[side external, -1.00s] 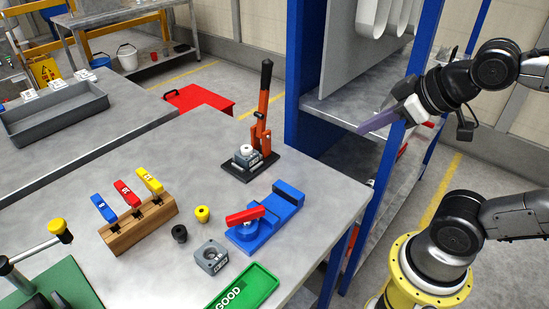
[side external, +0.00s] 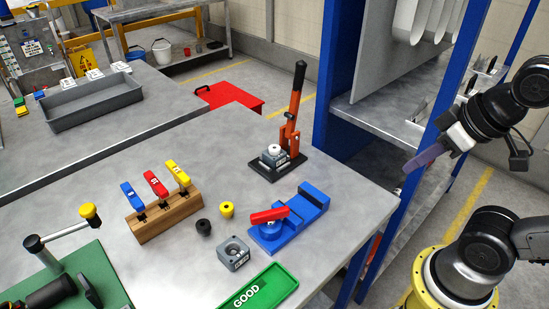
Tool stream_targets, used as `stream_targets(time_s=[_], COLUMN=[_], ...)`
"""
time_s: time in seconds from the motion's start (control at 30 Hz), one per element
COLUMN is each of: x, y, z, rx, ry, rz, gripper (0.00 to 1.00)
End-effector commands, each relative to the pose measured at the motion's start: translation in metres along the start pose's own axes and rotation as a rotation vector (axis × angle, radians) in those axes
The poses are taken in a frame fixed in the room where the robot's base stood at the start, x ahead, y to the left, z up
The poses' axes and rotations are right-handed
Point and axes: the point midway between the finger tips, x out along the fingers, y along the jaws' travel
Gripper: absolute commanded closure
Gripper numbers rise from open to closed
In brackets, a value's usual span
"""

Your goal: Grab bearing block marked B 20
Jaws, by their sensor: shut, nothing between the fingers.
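A grey bearing block (side external: 233,253) with a round bore lies on the grey table, left of the blue vise. Its marking is too small to read. A second grey block (side external: 273,157) sits on the base of the orange lever press (side external: 291,132), with a white round piece on top; its marking is also unclear. My gripper (side external: 412,166) is at the right, in the air beyond the table's right edge, in front of the blue-posted shelf. Its fingers are together and hold nothing. It is well apart from both blocks.
A wooden rack (side external: 165,218) holds coloured handles. A blue shelf post (side external: 425,150) stands near my gripper.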

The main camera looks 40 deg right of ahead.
Motion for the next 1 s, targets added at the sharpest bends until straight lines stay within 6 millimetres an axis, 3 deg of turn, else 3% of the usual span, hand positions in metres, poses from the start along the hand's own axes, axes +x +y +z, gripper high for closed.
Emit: stream_targets(time_s=[0.5, 1.0], x=[0.0000, 0.0000], y=[0.0000, 0.0000], z=[-0.0001, -0.0001], rx=[0.000, 0.000], ry=[0.000, 0.001], rz=[0.000, 0.000], gripper=[0.98, 0.08])
